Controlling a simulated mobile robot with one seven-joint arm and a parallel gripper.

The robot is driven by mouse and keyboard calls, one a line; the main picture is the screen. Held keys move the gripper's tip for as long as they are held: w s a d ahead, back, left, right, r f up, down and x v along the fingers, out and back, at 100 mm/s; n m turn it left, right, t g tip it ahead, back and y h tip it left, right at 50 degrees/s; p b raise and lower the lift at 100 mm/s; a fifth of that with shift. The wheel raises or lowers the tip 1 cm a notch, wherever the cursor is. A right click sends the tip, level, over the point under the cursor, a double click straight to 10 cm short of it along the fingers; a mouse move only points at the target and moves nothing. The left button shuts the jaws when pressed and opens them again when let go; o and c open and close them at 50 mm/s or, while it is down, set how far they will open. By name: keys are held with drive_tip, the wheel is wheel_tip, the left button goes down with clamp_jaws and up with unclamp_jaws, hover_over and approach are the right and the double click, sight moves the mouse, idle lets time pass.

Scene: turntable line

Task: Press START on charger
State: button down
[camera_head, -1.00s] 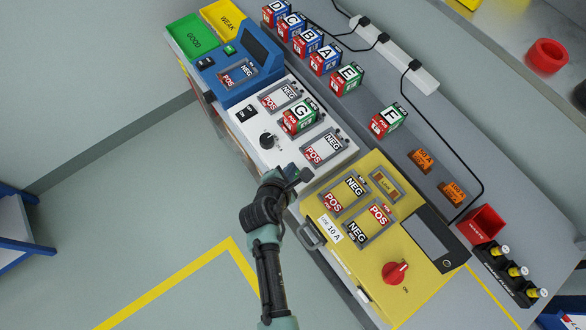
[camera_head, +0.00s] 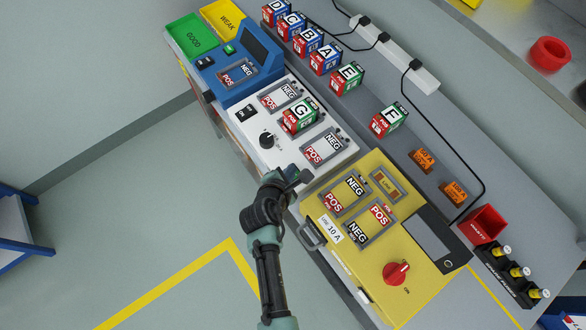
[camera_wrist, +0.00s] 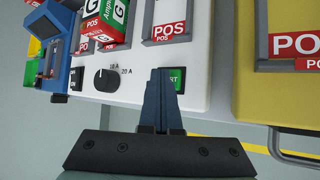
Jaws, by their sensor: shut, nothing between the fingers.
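The charger (camera_head: 270,158) is the white box between the blue unit and the yellow box. In the wrist view its front panel (camera_wrist: 215,80) shows a green START button (camera_wrist: 177,80), partly hidden behind my gripper's fingers. My gripper (camera_wrist: 160,72) is shut and empty, its tips just left of the visible part of the button. I cannot tell whether the tips touch the panel. Battery G (camera_head: 300,116) sits in a charger bay.
A black dial (camera_wrist: 106,79) marked 10 A and 20 A is left of the fingers. The yellow box (camera_head: 375,255) with a handle (camera_head: 310,236) and red knob (camera_head: 396,273) stands to the right. Several batteries stand behind. The floor in front is open.

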drive_tip(key=shift+r+p, duration=0.85)
drive_tip(key=shift+p, duration=0.15)
wheel_tip(320, 180, up, 5)
drive_tip(key=p, duration=0.5)
drive_tip(key=shift+r, duration=0.1)
idle(0.6)
